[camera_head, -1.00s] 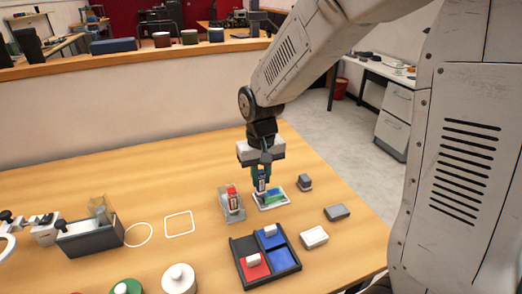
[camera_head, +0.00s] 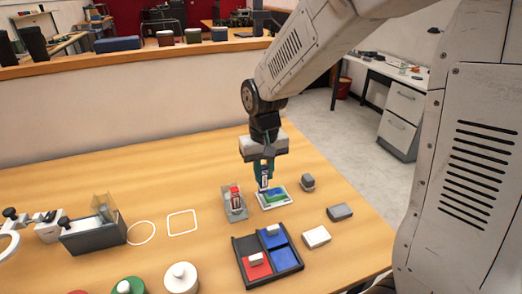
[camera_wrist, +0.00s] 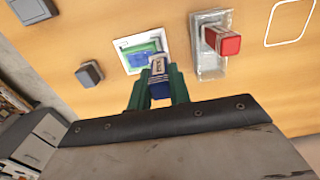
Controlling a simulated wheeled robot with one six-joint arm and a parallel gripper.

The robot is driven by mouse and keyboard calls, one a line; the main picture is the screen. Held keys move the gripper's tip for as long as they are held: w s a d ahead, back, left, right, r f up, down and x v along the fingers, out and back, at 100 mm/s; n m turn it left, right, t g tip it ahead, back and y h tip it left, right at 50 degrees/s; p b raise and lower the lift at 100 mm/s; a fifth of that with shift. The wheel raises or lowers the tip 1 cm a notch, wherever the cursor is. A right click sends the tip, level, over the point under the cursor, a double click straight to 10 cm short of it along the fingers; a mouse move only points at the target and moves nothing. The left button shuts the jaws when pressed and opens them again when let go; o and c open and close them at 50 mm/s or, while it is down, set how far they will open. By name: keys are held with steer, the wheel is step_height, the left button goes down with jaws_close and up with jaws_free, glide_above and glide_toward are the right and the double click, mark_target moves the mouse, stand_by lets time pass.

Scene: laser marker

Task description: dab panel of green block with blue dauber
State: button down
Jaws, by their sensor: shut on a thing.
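My gripper (camera_head: 265,180) is shut on the blue dauber (camera_wrist: 158,83), which has a pale label band and points down. The green block (camera_head: 266,190) lies on a white plate (camera_head: 287,201) and bears a blue panel (camera_head: 275,195). In the wrist view the block (camera_wrist: 130,59) and plate (camera_wrist: 118,44) are just beyond the dauber's tip. The dauber hangs over the near side of the block. Whether its tip touches the block is not clear, since the dauber and fingers cover part of it.
A red dauber (camera_head: 235,191) stands in a clear-walled grey holder (camera_head: 238,214) left of the plate. A dark tray (camera_head: 240,268) with red and blue pads is in front. Grey blocks (camera_head: 308,182) (camera_head: 339,212) and a white block (camera_head: 316,237) lie to the right.

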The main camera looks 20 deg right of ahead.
steer(key=shift+r, duration=3.35)
